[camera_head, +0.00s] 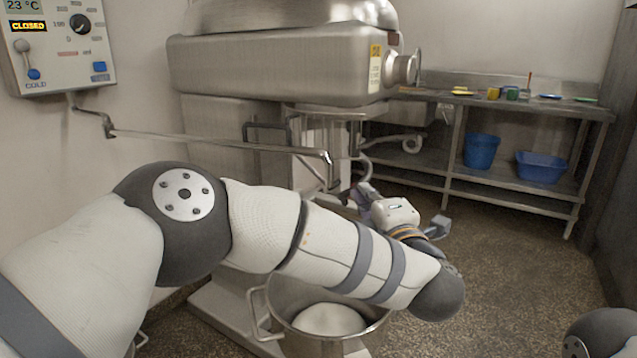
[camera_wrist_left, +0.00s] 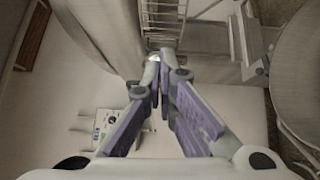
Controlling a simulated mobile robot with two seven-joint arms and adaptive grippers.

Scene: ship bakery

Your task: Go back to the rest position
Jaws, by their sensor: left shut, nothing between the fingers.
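My left arm reaches in from the left in the head view and crosses in front of the big mixer (camera_head: 280,65). My left gripper (camera_head: 360,190) is at the arm's far end, close to the mixer's front, partly hidden by its own wrist. In the left wrist view the two purple-padded fingers of my left gripper (camera_wrist_left: 164,75) come together at their tips, with nothing between them. My right gripper is not in view; only a dark rounded part shows at the lower right corner of the head view.
A steel bowl (camera_head: 285,298) holding pale dough (camera_head: 330,319) stands below my left arm. A control panel (camera_head: 60,42) and a metal bar (camera_head: 225,143) are at the left. A steel table (camera_head: 590,110) with blue tubs (camera_head: 481,151) stands back right. The floor at right is clear.

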